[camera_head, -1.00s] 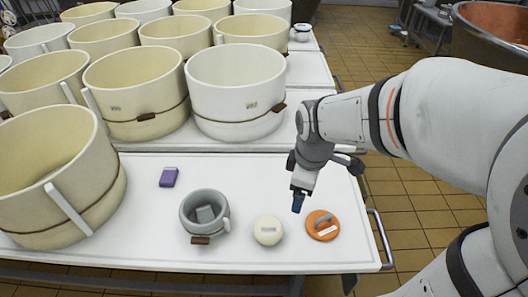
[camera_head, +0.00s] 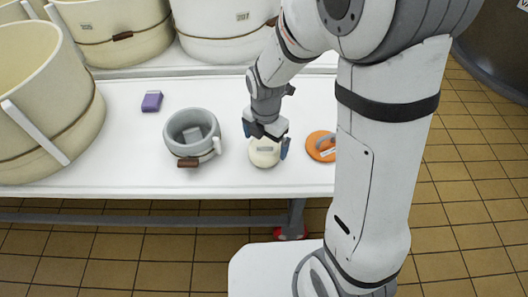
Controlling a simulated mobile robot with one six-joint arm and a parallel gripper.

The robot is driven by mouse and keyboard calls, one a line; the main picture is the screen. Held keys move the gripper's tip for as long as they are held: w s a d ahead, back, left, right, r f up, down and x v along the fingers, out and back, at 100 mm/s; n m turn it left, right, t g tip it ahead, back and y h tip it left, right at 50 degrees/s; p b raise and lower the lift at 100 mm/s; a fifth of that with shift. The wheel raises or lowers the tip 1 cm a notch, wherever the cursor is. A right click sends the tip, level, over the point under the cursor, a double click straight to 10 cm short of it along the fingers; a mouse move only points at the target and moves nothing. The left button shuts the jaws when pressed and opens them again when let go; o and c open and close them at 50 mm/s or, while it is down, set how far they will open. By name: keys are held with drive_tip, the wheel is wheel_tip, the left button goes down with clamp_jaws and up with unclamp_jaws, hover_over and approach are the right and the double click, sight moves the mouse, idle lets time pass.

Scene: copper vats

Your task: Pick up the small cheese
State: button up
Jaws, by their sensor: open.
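The small cheese (camera_head: 264,156) is a round cream-coloured wheel with a pale label on top, lying on the white table (camera_head: 110,170) near its front edge. My gripper (camera_head: 266,141) is open and points down over the cheese. One dark blue fingertip shows at the left of the cheese and one at its right. The gripper's body hides the back part of the cheese. I cannot tell whether the fingers touch it.
A grey mould (camera_head: 177,125) with a block inside stands left of the cheese. An orange disc (camera_head: 318,150) with a handle lies close on the right, partly behind my arm. A purple block (camera_head: 152,101) lies farther left. Large cream tubs (camera_head: 40,120) stand left and behind.

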sight(265, 145)
wheel_tip(265, 145, down, 4)
drive_tip(key=shift+w+f+b, duration=0.1)
drive_tip(key=shift+w+b, duration=0.05)
drive_tip(key=shift+b, duration=0.55)
drive_tip(key=shift+c, duration=0.2)
drive_tip(key=c, duration=1.1)
drive_tip(key=shift+r, duration=0.2)
